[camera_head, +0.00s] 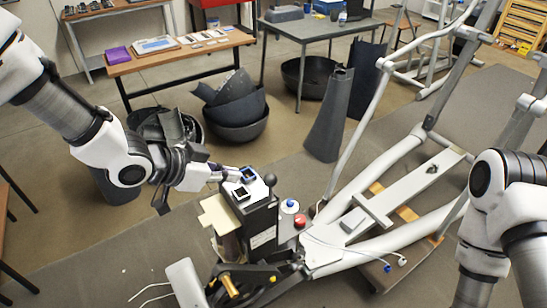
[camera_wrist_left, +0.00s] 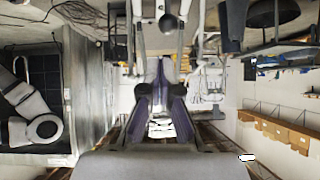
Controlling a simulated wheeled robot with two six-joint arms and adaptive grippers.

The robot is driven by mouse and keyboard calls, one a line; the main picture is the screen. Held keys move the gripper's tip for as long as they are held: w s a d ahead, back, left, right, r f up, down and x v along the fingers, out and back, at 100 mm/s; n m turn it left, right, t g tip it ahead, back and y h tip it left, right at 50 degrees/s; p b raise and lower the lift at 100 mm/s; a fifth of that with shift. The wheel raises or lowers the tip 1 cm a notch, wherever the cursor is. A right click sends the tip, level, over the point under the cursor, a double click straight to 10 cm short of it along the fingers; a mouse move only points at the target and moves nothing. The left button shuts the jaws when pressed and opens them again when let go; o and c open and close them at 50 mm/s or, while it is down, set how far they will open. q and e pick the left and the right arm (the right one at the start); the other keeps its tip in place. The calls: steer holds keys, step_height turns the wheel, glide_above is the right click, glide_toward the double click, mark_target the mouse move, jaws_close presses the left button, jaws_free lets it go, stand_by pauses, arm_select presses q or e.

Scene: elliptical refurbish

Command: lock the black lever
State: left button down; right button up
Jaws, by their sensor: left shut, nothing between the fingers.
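The black lever (camera_head: 269,181) shows as a round black knob on a thin stem. It stands at the top right corner of the black box (camera_head: 262,222) of the elliptical's frame. A black ball, which looks like the same knob (camera_wrist_left: 168,23), shows at the top of the left wrist view, ahead of the fingers. My left gripper (camera_head: 228,173) is just left of the box top, shut and empty, and apart from the knob. Its purple-grey fingers also show in the left wrist view (camera_wrist_left: 160,78). My right arm shows at the right, but its gripper is out of view.
On the box top are a blue-framed part (camera_head: 248,175) and a white square part (camera_head: 240,193). The grey elliptical frame (camera_head: 400,150) extends right. Black bins (camera_head: 236,122) stand behind.

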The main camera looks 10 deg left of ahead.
arm_select(q)
step_height(320, 180, up, 4)
steer(key=t, duration=0.1)
steer(key=p, duration=0.1)
glide_above(270, 183)
steer(key=s+a, duration=0.2)
step_height(270, 183, down, 5)
steer(key=f, duration=0.1)
steer(key=w+f, duration=0.1)
steer(key=f, duration=0.2)
steer(key=shift+w+d+f+p, duration=0.2)
steer(key=shift+w+f+p, duration=0.1)
steer(key=shift+w+f, duration=0.1)
